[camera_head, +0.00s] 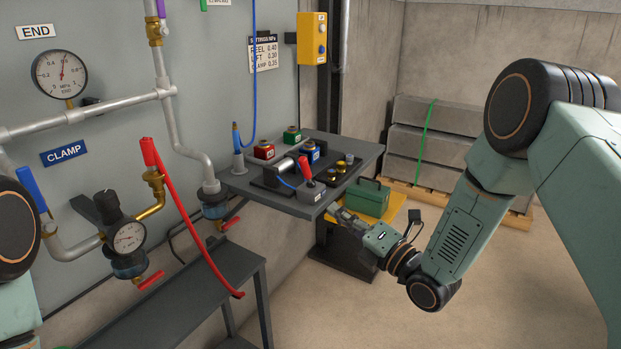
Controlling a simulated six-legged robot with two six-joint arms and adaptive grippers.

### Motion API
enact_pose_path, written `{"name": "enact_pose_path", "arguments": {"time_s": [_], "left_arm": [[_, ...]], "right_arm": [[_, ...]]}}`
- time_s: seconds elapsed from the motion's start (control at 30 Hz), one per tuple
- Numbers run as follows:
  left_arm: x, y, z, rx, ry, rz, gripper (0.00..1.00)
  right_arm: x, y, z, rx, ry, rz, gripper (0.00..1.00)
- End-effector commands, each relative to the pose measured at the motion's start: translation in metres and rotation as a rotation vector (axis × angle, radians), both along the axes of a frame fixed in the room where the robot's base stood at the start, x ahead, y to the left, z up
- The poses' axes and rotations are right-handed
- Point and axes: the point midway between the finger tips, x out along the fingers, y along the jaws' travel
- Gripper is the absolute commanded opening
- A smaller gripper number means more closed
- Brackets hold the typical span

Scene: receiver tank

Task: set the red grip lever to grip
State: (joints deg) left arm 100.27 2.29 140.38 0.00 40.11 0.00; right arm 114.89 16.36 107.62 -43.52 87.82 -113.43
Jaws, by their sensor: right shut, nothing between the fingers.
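A small red-topped lever (305,168) stands up from a grey block (311,191) at the front right of the dark bench top (350,148). It tilts slightly to the left. Its markings are too small to read. My right gripper (342,214) is shut and empty. In the picture it is just below and right of the lever block, by the bench's front edge, apart from the lever. My left gripper is not in view.
Red, green and blue blocks (310,151) and brass fittings share the bench. A green toolbox (368,197) sits beyond my right gripper. A lower grey table (195,290) stands in front.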

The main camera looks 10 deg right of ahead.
Motion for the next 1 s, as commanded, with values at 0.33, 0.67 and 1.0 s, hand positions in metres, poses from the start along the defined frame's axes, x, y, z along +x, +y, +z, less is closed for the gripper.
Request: {"name": "enact_pose_path", "arguments": {"time_s": [0.33,0.67,1.0], "left_arm": [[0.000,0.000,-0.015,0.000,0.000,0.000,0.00],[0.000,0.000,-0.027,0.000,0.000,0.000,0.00],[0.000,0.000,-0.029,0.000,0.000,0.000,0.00]], "right_arm": [[0.055,0.029,0.007,-0.002,-0.005,0.003,0.00],[0.104,0.037,0.020,0.002,-0.004,-0.001,0.00],[0.119,0.033,0.026,0.001,0.000,0.001,0.00]]}}
